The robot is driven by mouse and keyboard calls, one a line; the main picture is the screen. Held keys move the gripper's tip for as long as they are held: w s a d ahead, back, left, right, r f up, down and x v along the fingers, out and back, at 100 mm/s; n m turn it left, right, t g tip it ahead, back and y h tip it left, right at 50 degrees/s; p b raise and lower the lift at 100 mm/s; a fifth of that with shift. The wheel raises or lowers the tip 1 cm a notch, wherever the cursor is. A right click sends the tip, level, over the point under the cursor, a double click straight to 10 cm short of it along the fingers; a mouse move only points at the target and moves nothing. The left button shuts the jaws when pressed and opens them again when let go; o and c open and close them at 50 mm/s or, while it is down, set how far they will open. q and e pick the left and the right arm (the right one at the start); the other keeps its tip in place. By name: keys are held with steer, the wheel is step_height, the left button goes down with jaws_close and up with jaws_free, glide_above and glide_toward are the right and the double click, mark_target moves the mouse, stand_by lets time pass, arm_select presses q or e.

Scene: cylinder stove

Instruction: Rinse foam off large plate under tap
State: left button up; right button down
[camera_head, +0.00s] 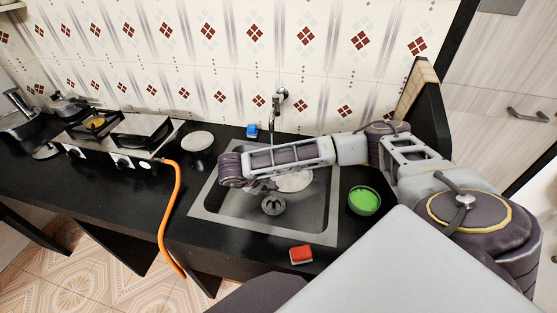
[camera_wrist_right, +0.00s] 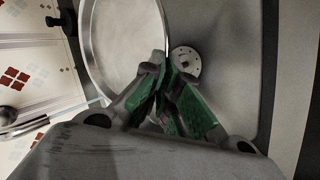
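The large plate (camera_head: 293,182) is pale and round, over the sink basin (camera_head: 222,205), partly hidden by my right arm. In the right wrist view the plate (camera_wrist_right: 120,40) is tilted, and its rim runs between the green-padded fingers of my right gripper (camera_wrist_right: 166,72), whose tips close together on it. In the head view my right gripper (camera_head: 268,187) is partly hidden under its wrist. The tap (camera_head: 279,98) is on the tiled wall behind the sink; its spout (camera_wrist_right: 45,120) shows left of the plate in the wrist view. I cannot make out foam. My left gripper is out of view.
A green bowl (camera_head: 364,200) stands right of the sink. A red sponge (camera_head: 301,254) lies at the front edge, and a blue item (camera_head: 252,131) behind the sink. Another plate (camera_head: 197,141) lies on the left, beside the stove (camera_head: 120,135) and its orange hose (camera_head: 173,205).

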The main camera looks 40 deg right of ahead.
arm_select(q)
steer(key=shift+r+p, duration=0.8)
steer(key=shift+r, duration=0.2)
arm_select(e)
steer(key=shift+s+a+r, duration=0.25)
steer(key=shift+s+r, duration=0.25)
steer(key=shift+s+a+r, duration=0.2)
steer(key=shift+s+r, duration=0.25)
steer(key=shift+s, duration=0.05)
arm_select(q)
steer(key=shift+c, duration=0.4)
